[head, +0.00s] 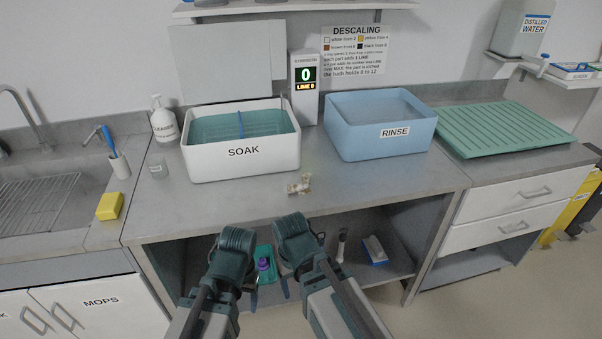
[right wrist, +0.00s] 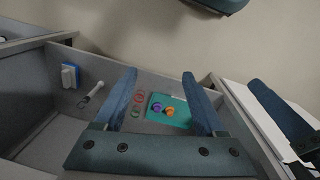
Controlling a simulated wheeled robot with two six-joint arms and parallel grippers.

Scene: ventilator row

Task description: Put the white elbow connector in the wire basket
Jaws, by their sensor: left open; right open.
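A small off-white elbow-shaped piece (head: 300,185) lies on the grey counter in front of the SOAK and RINSE tubs. It looks like the elbow connector and is apart from both grippers. My left gripper (head: 246,275) is open and empty in front of the counter's edge. My right gripper (head: 290,265) is beside it, also open and empty; its two spread fingers show in the right wrist view (right wrist: 161,90). I cannot make out a wire basket for certain; a blue upright bar (head: 240,124) stands in the SOAK tub (head: 243,163).
A blue RINSE tub (head: 370,144) and green drain mat (head: 505,128) are to the right. A sink with a wire rack (head: 38,195) is at left. The shelf below holds a green tray (right wrist: 178,104) with purple and orange pieces. The counter's front is mostly clear.

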